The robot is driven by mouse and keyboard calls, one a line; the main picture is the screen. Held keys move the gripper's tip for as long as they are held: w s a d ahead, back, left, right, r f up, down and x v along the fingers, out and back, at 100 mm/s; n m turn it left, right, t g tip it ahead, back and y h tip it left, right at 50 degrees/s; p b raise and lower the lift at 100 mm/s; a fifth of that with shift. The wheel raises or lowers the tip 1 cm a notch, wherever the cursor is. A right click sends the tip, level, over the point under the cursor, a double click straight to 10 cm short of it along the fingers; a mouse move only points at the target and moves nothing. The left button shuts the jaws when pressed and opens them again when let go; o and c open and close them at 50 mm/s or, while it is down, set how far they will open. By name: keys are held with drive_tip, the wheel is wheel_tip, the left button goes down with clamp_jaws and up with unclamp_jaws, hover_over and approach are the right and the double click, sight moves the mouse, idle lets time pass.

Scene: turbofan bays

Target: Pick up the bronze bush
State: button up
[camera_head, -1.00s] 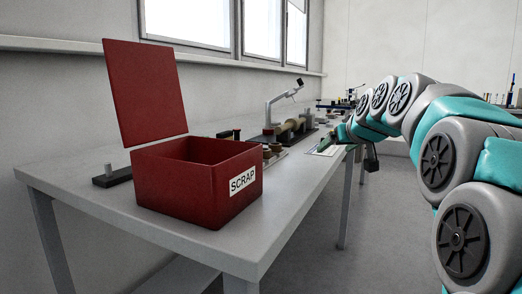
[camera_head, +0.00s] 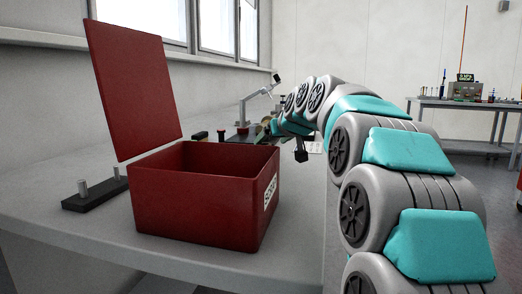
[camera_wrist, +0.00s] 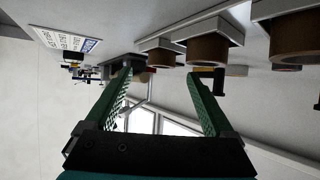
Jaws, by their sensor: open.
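In the wrist view, which is upside down, several brown ring-shaped parts sit on light pads: a large one (camera_wrist: 300,50) at the right, another (camera_wrist: 207,49) near the middle, and a smaller one (camera_wrist: 160,56) left of it. I cannot tell which is the bronze bush. My gripper (camera_wrist: 160,73) is open, its two green fingers spread and nothing held between them. The ring parts appear beyond or beside the fingertips, none clearly between them. In the head view my arm reaches over the bench, and the parts there are mostly hidden behind the scrap box and arm.
A red open-lidded scrap box (camera_head: 195,208) stands on the grey bench (camera_head: 80,215) in front. A black base with metal pins (camera_head: 97,194) lies left of it. A desk-lamp-like arm (camera_head: 256,97) rises behind. Another bench (camera_head: 455,103) stands far right. A printed card (camera_wrist: 68,38) shows in the wrist view.

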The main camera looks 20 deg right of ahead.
drive_tip(key=shift+r+x, duration=0.2)
drive_tip(key=shift+x, duration=2.4)
drive_tip(key=shift+w+a, duration=0.15)
clamp_jaws()
